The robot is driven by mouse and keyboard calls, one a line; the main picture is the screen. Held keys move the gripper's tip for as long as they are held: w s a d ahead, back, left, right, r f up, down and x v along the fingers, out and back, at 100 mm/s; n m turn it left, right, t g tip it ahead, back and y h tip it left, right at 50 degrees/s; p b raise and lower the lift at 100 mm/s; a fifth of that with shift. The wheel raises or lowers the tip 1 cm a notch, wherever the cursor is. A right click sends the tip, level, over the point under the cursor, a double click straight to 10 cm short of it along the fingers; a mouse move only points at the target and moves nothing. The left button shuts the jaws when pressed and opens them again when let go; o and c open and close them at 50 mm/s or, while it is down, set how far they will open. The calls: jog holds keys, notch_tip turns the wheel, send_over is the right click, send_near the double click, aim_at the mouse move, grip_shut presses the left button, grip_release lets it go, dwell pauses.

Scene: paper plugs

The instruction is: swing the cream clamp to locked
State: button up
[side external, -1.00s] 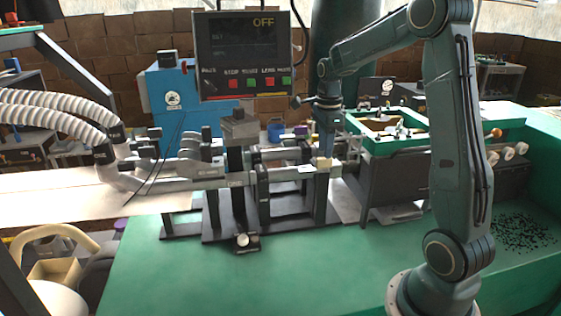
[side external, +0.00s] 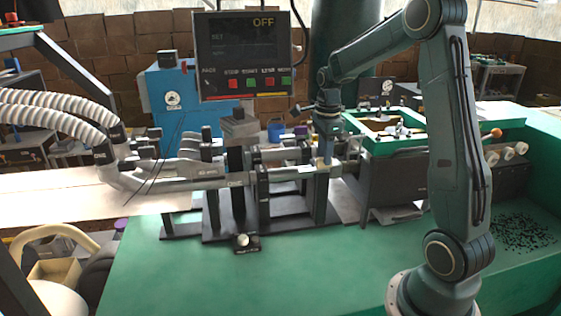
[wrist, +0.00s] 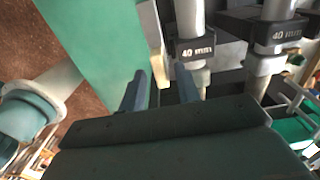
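The cream clamp (wrist: 153,50) shows in the wrist view as a pale narrow bar, its near end reaching between my gripper's fingertips. In the side external view it is mostly hidden by my gripper (side external: 325,155), which points down at the right part of the pipe rig. My gripper's two blue-grey fingers (wrist: 160,80) stand apart in the wrist view, one on each side of the bar's end. I see a gap between them, and contact with the clamp cannot be made out.
Pipes with black brackets marked 40 mm (wrist: 196,48) lie close right of the fingers. The control panel (side external: 243,55) reads OFF and hangs behind the rig. A green-framed fixture (side external: 385,140) stands to the right. The green bench front (side external: 200,275) is largely clear.

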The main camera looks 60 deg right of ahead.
jog(key=shift+f, duration=0.95)
grip_shut()
jog(key=m, duration=0.6)
jog(key=shift+m, duration=0.4)
jog(key=m, duration=0.6)
jog(key=shift+m, duration=0.4)
